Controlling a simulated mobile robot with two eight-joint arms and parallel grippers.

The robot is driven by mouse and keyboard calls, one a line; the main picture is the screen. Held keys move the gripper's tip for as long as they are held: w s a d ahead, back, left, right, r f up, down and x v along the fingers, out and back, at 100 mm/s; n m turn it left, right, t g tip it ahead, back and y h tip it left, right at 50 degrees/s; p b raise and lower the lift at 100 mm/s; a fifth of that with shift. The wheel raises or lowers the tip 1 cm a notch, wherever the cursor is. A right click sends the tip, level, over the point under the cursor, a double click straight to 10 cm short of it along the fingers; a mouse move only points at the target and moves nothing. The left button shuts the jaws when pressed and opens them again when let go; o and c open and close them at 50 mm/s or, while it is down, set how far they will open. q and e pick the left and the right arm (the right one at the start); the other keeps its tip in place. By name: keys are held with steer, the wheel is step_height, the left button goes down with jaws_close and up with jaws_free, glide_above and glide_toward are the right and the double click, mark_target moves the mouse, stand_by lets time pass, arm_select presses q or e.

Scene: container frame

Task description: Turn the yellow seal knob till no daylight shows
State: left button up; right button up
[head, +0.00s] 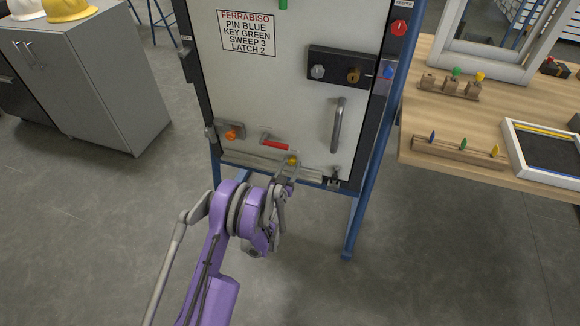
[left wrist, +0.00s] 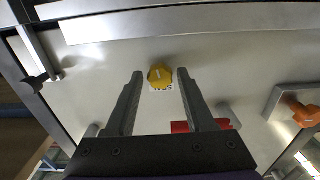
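The yellow seal knob (head: 291,160) sits low on the pale door (head: 270,85), just above a metal strip (head: 262,165) along its bottom edge. In the left wrist view the knob (left wrist: 160,75) is a faceted yellow piece beside a small label. My left gripper (head: 287,168) is at the knob. In the left wrist view its two fingers (left wrist: 159,76) are spread, tips on either side of the knob, with a gap at each side. A metal strip (left wrist: 190,22) runs beyond the knob; I cannot tell whether daylight shows under it. My right gripper is not in view.
A red handle (head: 275,145) and an orange knob (head: 232,134) are close by on the door. A grey pull handle (head: 338,125) and a dark lock panel (head: 345,70) are further right. A wooden workbench (head: 480,120) stands at right, a grey cabinet (head: 100,80) at left.

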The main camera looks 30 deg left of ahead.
arm_select(q)
jaws_close()
steer(key=shift+f+m+b, duration=0.2)
steer(key=shift+m+b, duration=0.8)
steer(key=shift+m, duration=0.1)
steer(key=shift+r+m+b, duration=0.2)
steer(key=shift+m+b, duration=0.1)
steer(key=shift+m, duration=0.4)
steer(key=shift+o, duration=1.8)
jaws_free()
